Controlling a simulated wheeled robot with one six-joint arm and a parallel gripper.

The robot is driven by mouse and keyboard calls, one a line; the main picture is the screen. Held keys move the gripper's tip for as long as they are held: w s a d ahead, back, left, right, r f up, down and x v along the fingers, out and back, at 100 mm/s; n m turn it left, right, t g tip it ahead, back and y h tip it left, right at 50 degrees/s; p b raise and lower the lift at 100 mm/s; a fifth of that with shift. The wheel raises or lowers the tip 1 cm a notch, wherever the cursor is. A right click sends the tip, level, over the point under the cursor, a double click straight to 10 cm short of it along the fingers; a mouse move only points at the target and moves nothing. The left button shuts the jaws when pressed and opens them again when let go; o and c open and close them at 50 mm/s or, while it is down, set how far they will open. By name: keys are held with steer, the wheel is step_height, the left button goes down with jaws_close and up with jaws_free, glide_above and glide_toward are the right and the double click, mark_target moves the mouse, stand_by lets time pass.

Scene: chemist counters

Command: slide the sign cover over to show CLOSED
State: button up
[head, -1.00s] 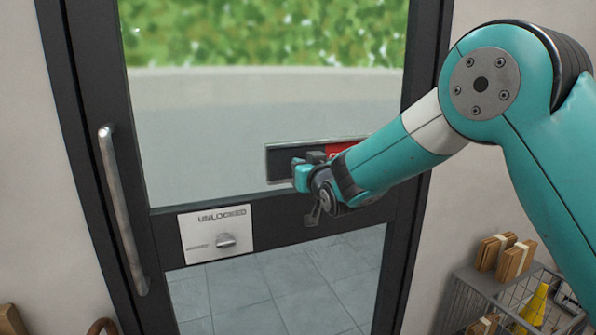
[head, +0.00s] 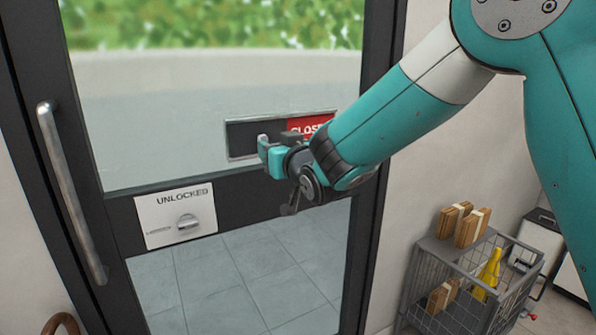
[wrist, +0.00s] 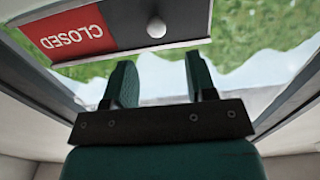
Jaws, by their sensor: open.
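The sign (head: 228,142) is a wide framed strip on the door glass, just above the middle rail. Its left part is the dark sign cover (head: 248,138); its right part is a red panel (head: 316,122) reading CLOSED, partly hidden by my arm. In the wrist view the sign is upside down, with the red CLOSED panel (wrist: 68,35) at left and the dark cover (wrist: 186,22) at right.
A white UNLOCKED plate with a turn knob (head: 188,221) is on the door rail below left. A vertical metal handle (head: 72,195) runs along the door's left side.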

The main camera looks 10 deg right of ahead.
steer(key=b+v, duration=0.2)
steer(key=v, duration=0.8)
steer(key=shift+b, duration=0.3)
steer(key=shift+s, duration=0.1)
steer(key=s+d+f+n+g, duration=0.1)
steer(key=s+f+g, duration=0.3)
steer(key=s+g, duration=0.4)
steer(key=s+f+n+g+p, duration=0.1)
steer(key=s+f+n+g, duration=0.2)
steer(key=s+g, duration=0.6)
steer(key=s+f, duration=0.2)
steer(key=s, duration=0.9)
steer(key=shift+d+h, duration=0.4)
